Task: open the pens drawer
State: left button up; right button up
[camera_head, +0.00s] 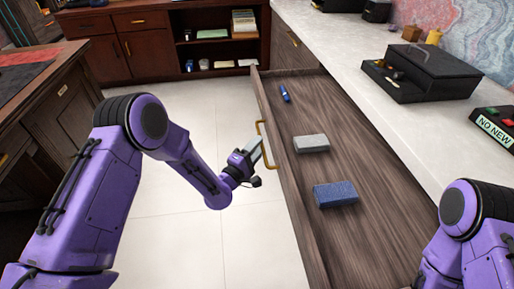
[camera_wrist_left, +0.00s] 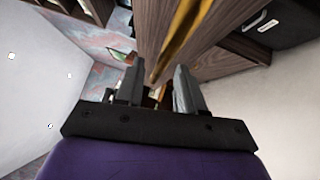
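A wide wooden drawer (camera_head: 345,150) is pulled far out from under the pale counter. A blue pen-like item (camera_head: 284,93), a grey block (camera_head: 311,143) and a dark blue block (camera_head: 335,194) lie inside it. No label on the drawer is visible. Its brass handle (camera_head: 270,158) is on the front, facing left. My left gripper (camera_head: 255,149) is beside the handle. In the left wrist view the two fingers stand apart and the brass handle (camera_wrist_left: 185,28) runs across near their tips; contact is unclear. My right gripper is out of view.
The counter carries a black case (camera_head: 425,72) and a "NO NEW" sign (camera_head: 495,128). Another closed drawer (camera_head: 290,45) lies beyond the open one. A wooden cabinet (camera_head: 125,55) with shelves stands at the back. A desk (camera_head: 45,120) is at left. The tiled floor (camera_head: 180,235) is clear.

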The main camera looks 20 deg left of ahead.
pick_arm(q)
jog(key=v, duration=1)
jog(key=shift+s+b, duration=0.25)
jog(key=shift+b, duration=0.05)
